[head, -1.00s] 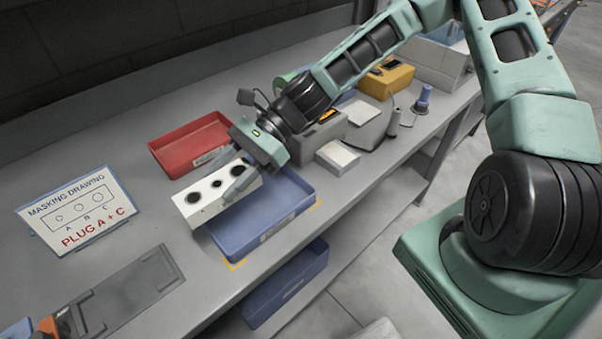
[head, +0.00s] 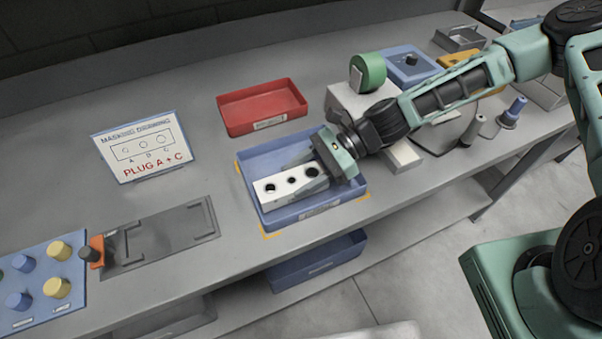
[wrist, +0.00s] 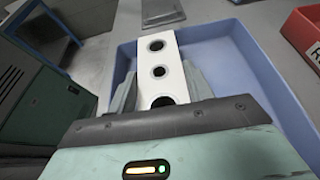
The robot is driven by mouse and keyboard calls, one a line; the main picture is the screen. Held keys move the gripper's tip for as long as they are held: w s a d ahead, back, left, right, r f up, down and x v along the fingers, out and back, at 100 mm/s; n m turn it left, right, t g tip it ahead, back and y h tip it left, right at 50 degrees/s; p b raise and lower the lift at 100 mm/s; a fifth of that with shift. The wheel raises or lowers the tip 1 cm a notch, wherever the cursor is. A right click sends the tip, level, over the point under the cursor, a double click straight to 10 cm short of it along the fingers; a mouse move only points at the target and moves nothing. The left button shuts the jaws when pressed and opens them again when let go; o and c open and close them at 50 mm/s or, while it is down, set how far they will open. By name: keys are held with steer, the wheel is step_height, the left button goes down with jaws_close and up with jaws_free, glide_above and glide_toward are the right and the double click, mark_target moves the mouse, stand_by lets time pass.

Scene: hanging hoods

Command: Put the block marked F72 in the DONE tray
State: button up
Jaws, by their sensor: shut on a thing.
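A white block (head: 284,186) with three dark holes is held between the fingers of my gripper (head: 304,170). The block is low inside or just over the blue tray (head: 355,187) on the bench; I cannot tell if it touches the floor of it. No F72 mark is legible on the block, and the tray's label is too small to read. In the wrist view the block (wrist: 175,85) runs forward from between the two grey fingers of my gripper (wrist: 160,88), with the blue tray (wrist: 255,90) around and below it.
A red tray (head: 262,107) stands behind the blue one. A sign (head: 142,147) reads "MASKING DRAWING, PLUG A + C". A grey fixture plate (head: 160,238) and a blue board with several plugs (head: 40,285) lie at left. Another blue tray (head: 318,262) is below the bench.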

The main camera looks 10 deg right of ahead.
steer(key=shift+f, duration=0.15)
steer(key=shift+f, duration=0.15)
steer(key=o, duration=1.4)
steer(key=shift+o, duration=0.2)
